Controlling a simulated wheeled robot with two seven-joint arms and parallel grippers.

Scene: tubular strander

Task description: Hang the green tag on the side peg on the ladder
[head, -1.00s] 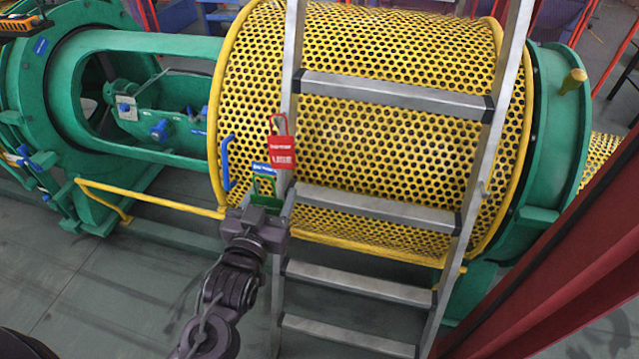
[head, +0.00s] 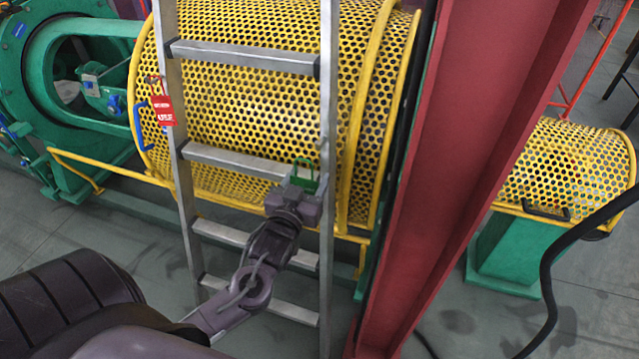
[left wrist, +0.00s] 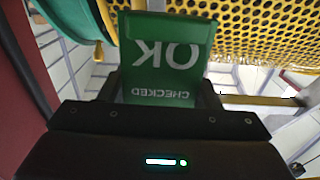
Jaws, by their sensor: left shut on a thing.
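The green tag (head: 303,181) has a green shackle at its top and is held upright at the ladder's right rail. My left gripper (head: 304,187) is shut on the tag's lower part. In the left wrist view the tag (left wrist: 166,50) fills the space between the fingers (left wrist: 160,97), with "OK CHECKED" appearing upside down. The aluminium ladder (head: 325,110) stands in front of the yellow guard. The tag's shackle is just left of the right rail; I cannot tell whether they touch. I cannot make out the side peg. My right gripper is not in view.
A red tag (head: 163,110) hangs at the ladder's left rail, near a blue handle (head: 137,126). The perforated yellow guard (head: 250,110) is close behind the rungs. A thick red post (head: 450,170) stands right of the ladder. Grey floor (head: 130,240) is open at lower left.

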